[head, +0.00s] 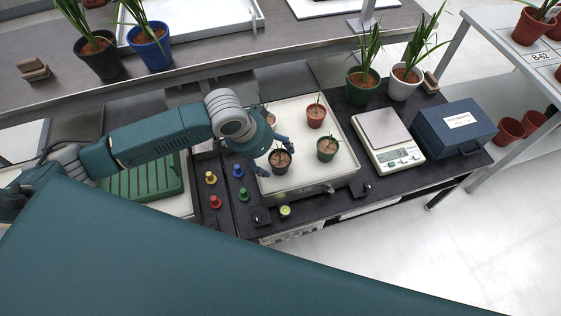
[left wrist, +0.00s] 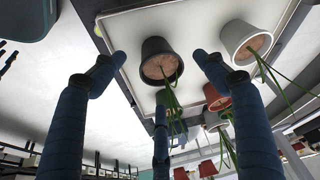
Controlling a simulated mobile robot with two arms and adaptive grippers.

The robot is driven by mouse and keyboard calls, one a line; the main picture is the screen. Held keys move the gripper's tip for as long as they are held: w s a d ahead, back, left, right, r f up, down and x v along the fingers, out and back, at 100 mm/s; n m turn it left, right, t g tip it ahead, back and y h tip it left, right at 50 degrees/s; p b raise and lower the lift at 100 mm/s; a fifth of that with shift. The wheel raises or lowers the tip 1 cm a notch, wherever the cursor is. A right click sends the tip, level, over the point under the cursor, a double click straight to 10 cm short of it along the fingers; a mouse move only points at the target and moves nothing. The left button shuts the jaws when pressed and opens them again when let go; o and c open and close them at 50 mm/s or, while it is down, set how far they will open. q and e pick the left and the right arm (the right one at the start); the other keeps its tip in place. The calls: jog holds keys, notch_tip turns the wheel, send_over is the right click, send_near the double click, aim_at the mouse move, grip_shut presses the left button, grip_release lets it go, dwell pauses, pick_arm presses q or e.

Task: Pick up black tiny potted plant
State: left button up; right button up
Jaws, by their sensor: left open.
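The black tiny potted plant (head: 281,161) stands upright near the front left of a white tray (head: 298,188). In the left wrist view the black pot (left wrist: 160,66) shows between the spread fingers, with a visible gap on either side. My left gripper (head: 274,156) is open and reaches to the pot from the left, with fingers around it and nothing held. Beside it on the tray are a green tiny pot (head: 327,149) and a terracotta tiny pot (head: 316,112). Another small pot behind the gripper is mostly hidden. My right gripper is out of view.
A scale (head: 387,140) and a blue box (head: 453,128) stand right of the tray. Bigger green (head: 361,86) and white (head: 404,83) pots stand behind. Coloured knobs (head: 238,171) and a green rack (head: 140,178) lie to the left. A shelf edge runs above at the back.

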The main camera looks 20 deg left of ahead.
aim_at(279, 158)
pick_arm(q)
jog(key=shift+w+f, duration=0.15)
jog(key=shift+f, duration=0.2)
jog(key=x, duration=0.4)
jog(key=shift+w+d, duration=0.25)
jog(key=shift+d, duration=0.1)
jog(key=shift+w+d+f, duration=0.1)
jog(key=shift+f, duration=0.4)
jog(key=c, duration=1.2)
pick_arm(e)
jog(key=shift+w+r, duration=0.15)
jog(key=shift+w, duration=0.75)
